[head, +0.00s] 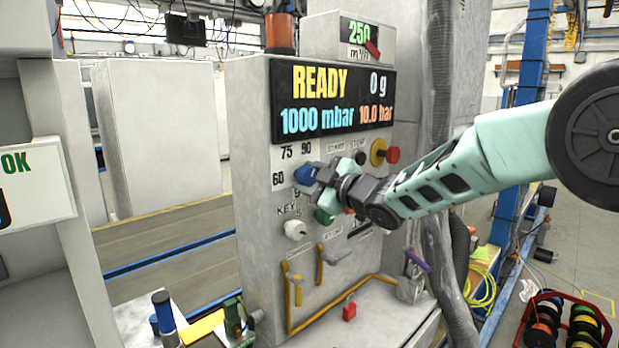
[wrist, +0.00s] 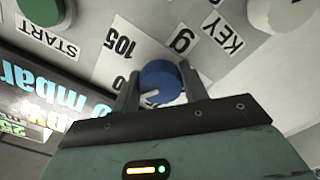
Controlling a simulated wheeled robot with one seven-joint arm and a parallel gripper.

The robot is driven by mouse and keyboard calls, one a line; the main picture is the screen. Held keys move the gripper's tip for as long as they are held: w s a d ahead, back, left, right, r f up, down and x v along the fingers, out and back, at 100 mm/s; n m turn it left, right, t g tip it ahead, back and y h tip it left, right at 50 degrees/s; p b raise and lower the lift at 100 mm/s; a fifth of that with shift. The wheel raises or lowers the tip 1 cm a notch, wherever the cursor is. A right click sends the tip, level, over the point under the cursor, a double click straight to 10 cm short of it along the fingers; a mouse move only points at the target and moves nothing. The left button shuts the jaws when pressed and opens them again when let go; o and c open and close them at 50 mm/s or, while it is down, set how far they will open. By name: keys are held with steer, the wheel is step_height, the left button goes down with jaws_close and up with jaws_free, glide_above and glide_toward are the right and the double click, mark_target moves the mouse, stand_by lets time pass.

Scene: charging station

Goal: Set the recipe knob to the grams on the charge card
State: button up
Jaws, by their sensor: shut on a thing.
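The blue recipe knob (head: 306,175) is on the front of the grey cabinet, below the display, with 60, 75 and 90 printed around it. My gripper (head: 316,174) reaches it from the right and is shut on it. In the wrist view the blue knob (wrist: 158,80) sits between the two fingers of my gripper (wrist: 160,88). A white pointer mark shows on the knob's near side, by the gripper body. An upside-down 105 label (wrist: 123,45) is beside the knob; other numbers are partly hidden by the fingers. I cannot make out a charge card.
The display (head: 335,98) reads READY, 0 g, 1000 mbar, 10.0 bar. A white key switch (head: 295,230), a green button (head: 323,215) and a red-and-yellow stop button (head: 380,153) are near my gripper.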

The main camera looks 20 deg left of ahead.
steer(key=m+p, duration=0.1)
steer(key=m, duration=0.4)
steer(key=shift+d+m, duration=0.1)
steer(key=shift+m, duration=0.2)
steer(key=m+p, duration=0.1)
steer(key=m, duration=0.5)
steer(key=shift+f, duration=0.15)
steer(key=shift+s+p, duration=0.1)
steer(key=shift+p, duration=0.2)
steer(key=o, duration=1)
steer(key=b+v, duration=0.4)
steer(key=v, duration=1.3)
steer(key=shift+s, duration=0.1)
